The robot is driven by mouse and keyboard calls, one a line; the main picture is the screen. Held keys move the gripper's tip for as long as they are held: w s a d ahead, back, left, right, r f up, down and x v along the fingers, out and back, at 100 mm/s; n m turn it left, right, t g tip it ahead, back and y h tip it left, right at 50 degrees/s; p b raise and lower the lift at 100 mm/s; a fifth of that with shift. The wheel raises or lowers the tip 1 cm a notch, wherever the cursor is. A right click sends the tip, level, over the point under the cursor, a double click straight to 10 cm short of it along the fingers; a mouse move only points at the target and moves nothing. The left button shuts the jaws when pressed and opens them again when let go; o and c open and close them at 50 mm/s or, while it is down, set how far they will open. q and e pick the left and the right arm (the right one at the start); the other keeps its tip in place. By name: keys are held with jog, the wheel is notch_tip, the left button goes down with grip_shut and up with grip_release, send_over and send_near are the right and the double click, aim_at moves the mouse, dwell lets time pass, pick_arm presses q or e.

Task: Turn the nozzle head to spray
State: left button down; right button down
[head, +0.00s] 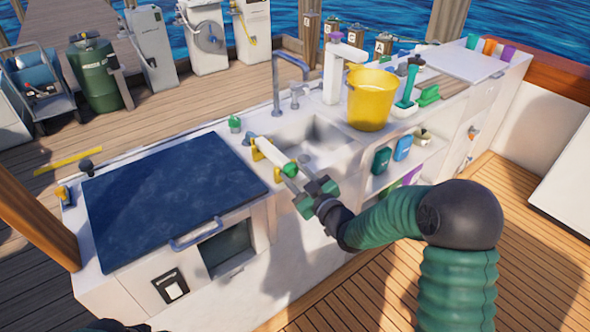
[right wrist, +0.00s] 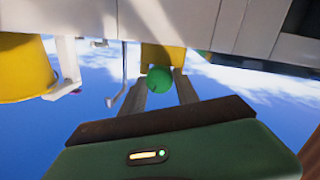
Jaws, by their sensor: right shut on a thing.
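The nozzle is a white tube (head: 273,153) with a green head (head: 290,170), lying in yellow holders (head: 257,150) along the counter edge left of the sink. My right gripper (head: 293,177) comes in from the front right and is shut on the green head. In the right wrist view the round green head (right wrist: 160,76) sits between the two grey fingers (right wrist: 160,90), with a yellow holder behind it. The head's markings are too small to read, so I cannot tell its setting.
A blue-topped hatch (head: 165,195) with a handle lies left of the nozzle. The sink (head: 312,135) with a tall faucet is behind it. A yellow bucket (head: 369,100) stands to the right. Shelves with bottles are below. The deck in front is clear.

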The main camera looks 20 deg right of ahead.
jog(key=m+p, duration=0.3)
jog(key=shift+r, duration=0.2)
jog(key=m+p, duration=0.3)
jog(key=shift+d+m+g+y, duration=0.15)
jog(key=shift+m+g+y, duration=0.25)
jog(key=m+p, duration=0.2)
jog(key=m, duration=0.1)
jog(key=shift+d+p, duration=0.1)
jog(key=shift+p, duration=0.3)
jog(key=shift+f+m+y+p, duration=0.1)
jog(key=shift+m+y+p, duration=0.3)
jog(key=shift+m+p, duration=0.4)
jog(key=shift+f, duration=0.1)
jog(key=c, duration=0.9)
grip_release()
jog(key=shift+w, duration=0.1)
